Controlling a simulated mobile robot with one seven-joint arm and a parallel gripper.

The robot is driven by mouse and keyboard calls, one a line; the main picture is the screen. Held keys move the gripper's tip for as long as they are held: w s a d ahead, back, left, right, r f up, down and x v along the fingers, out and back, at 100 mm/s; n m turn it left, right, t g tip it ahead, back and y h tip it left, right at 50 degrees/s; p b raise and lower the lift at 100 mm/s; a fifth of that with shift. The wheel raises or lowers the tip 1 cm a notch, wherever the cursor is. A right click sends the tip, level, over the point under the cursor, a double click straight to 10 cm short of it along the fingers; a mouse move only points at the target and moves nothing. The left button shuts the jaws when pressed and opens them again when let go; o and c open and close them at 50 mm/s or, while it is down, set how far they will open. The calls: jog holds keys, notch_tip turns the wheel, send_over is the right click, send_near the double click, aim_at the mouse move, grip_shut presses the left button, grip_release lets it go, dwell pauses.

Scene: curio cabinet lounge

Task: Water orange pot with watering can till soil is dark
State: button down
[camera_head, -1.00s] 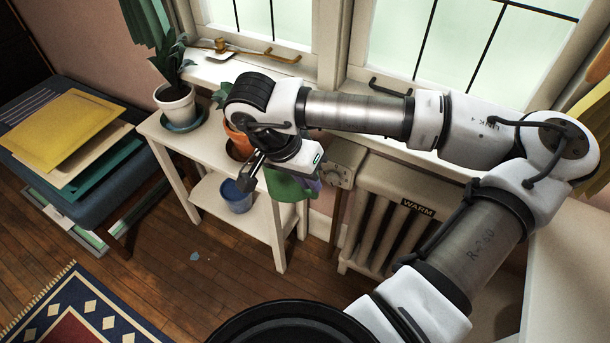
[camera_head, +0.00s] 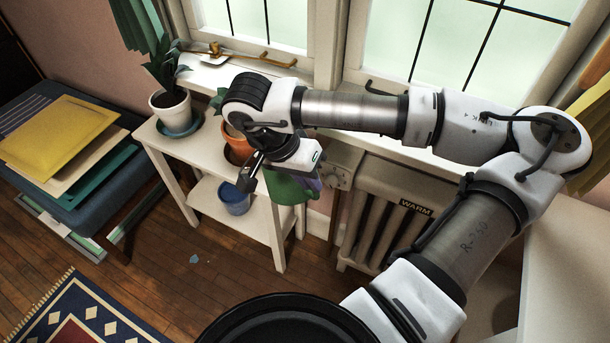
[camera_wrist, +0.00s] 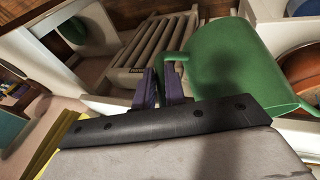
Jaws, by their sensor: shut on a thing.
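The green watering can (camera_head: 290,188) hangs under my wrist, at the front right of the white plant stand. In the wrist view my gripper (camera_wrist: 160,88), with purple fingers, is shut on the handle of the watering can (camera_wrist: 235,65). The orange pot (camera_head: 235,135) stands on the stand's top, just behind my wrist, which covers part of it. The orange pot (camera_wrist: 301,72) also shows at the right edge of the wrist view, beside the can. I cannot make out the soil's shade or any water.
A white pot with a plant (camera_head: 171,109) stands on a blue saucer at the stand's left end. A blue pot (camera_head: 235,198) is on the lower shelf. A radiator (camera_head: 385,210) is to the right, under the windows. A bench with folders (camera_head: 60,135) is at left.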

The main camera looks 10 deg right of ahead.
jog(key=shift+w+r, duration=0.1)
jog(key=shift+r, duration=0.2)
jog(key=shift+w+a+r, duration=0.1)
jog(key=shift+r, duration=0.2)
jog(key=shift+w+r+g+p, duration=0.1)
jog(key=shift+r+g+p, duration=0.2)
jog(key=shift+p, duration=0.1)
dwell(0.7)
jog(key=shift+w+r, duration=0.1)
jog(key=shift+r, duration=0.15)
jog(key=shift+a+r, duration=0.1)
jog(key=shift+r, duration=0.15)
dwell(0.7)
jog(key=shift+w+a+r+g+p, duration=0.1)
jog(key=shift+w+r+g+p, duration=0.1)
jog(key=shift+r+g+p, duration=0.15)
jog(key=shift+r+h, duration=0.25)
jog(key=shift+h, duration=0.05)
dwell(1.0)
